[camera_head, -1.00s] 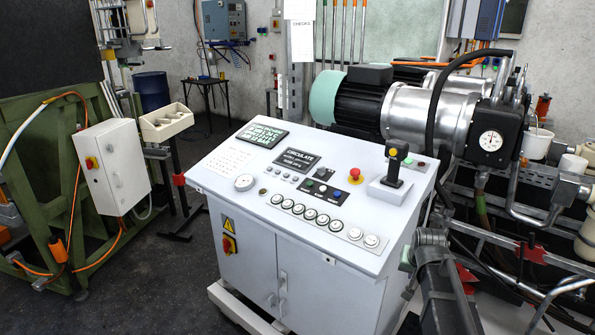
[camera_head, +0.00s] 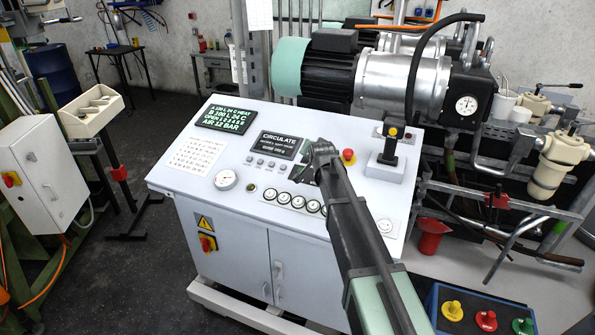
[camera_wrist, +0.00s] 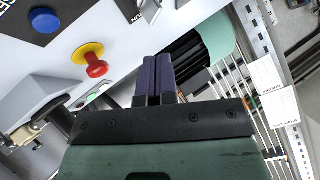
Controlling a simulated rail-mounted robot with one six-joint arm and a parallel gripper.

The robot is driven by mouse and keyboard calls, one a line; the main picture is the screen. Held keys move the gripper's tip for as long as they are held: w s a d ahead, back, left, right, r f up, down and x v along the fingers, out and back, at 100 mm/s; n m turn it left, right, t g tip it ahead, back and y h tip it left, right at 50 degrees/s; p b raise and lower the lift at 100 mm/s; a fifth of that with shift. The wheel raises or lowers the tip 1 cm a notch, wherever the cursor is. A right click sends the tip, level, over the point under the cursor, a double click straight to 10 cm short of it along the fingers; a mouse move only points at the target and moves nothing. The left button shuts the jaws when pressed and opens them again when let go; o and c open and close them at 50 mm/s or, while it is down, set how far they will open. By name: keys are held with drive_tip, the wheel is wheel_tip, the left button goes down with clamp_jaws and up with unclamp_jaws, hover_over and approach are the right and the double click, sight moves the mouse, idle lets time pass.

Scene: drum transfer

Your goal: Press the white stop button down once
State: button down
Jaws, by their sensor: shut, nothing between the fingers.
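The control panel (camera_head: 235,140) has a row of round buttons along its front edge. A plain white round button (camera_head: 386,225) is at the right end of this row; I cannot read its label. My arm covers part of the row and the panel middle in the head view. My gripper (camera_wrist: 153,80) is shut and empty in the wrist view, above the panel. In that view a red mushroom button (camera_wrist: 96,66) on a yellow collar is to its left, and a blue button (camera_wrist: 45,20) is farther up-left.
A joystick (camera_head: 391,148) stands on the panel's right side, near the red mushroom button (camera_head: 348,156). The motor (camera_head: 330,75) lies behind. A box with yellow, red and green knobs (camera_head: 487,320) is at the front right.

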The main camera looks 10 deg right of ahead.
drive_tip(key=f+b, duration=0.2)
drive_tip(key=w+d+f+b, duration=0.1)
drive_tip(key=f+b, duration=0.2)
drive_tip(key=w+d+f+b, duration=0.1)
drive_tip(key=f+b, duration=0.2)
drive_tip(key=shift+w+d, duration=0.1)
drive_tip(key=shift+d, duration=0.05)
idle(0.4)
idle(1.8)
drive_tip(key=shift+w+f+b, duration=0.1)
drive_tip(key=shift+f+b, duration=0.25)
drive_tip(key=shift+b, duration=0.25)
drive_tip(key=shift+w+d+f+b, duration=0.1)
drive_tip(key=shift+f+b, duration=0.3)
drive_tip(key=shift+b, duration=0.05)
idle(0.6)
drive_tip(key=shift+s+r+p, duration=0.2)
drive_tip(key=shift+r+p, duration=0.65)
